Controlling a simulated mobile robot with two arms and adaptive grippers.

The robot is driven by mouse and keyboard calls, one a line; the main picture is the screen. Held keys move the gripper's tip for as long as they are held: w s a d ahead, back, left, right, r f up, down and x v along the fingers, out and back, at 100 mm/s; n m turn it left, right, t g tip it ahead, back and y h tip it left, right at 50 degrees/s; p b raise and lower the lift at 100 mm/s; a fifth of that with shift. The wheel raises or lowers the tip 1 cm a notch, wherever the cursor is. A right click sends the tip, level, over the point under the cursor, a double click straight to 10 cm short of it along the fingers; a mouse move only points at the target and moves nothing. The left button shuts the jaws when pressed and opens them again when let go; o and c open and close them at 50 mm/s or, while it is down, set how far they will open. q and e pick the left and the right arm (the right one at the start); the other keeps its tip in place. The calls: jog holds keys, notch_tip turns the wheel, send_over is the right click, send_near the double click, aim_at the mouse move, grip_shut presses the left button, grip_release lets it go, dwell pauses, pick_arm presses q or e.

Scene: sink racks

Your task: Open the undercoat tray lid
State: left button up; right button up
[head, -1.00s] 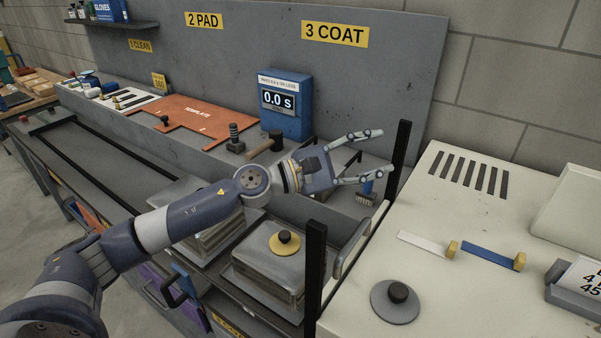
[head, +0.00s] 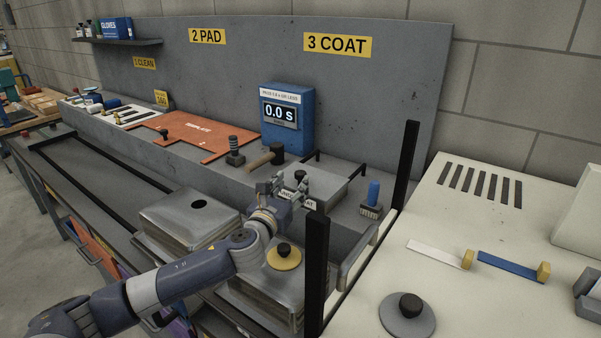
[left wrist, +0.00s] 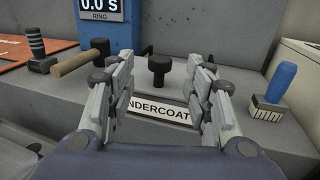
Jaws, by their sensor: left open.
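The undercoat tray has a grey metal lid (head: 323,186) with a black knob (head: 300,177) on top, standing on the ledge below the "3 COAT" sign. In the left wrist view the knob (left wrist: 159,69) shows upright beyond my fingers, centred between them, above the front label (left wrist: 157,110) reading "UNDERCOAT". The lid looks shut. My left gripper (head: 290,185) is in front of the tray, its fingers pointing at the knob. The left wrist view shows the gripper (left wrist: 164,85) open and empty, apart from the knob. My right gripper is not in view.
A blue-handled brush (head: 371,200) stands right of the tray. Black posts (head: 317,270) rise near my arm.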

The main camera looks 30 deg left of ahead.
aim_at(298, 176)
pick_arm(q)
jog(key=w, duration=0.2)
jog(key=w+a, duration=0.1)
jog(key=w, duration=0.4)
jog(key=shift+w+a+p, duration=0.15)
jog(key=shift+p, duration=0.25)
jog(key=shift+c, duration=0.2)
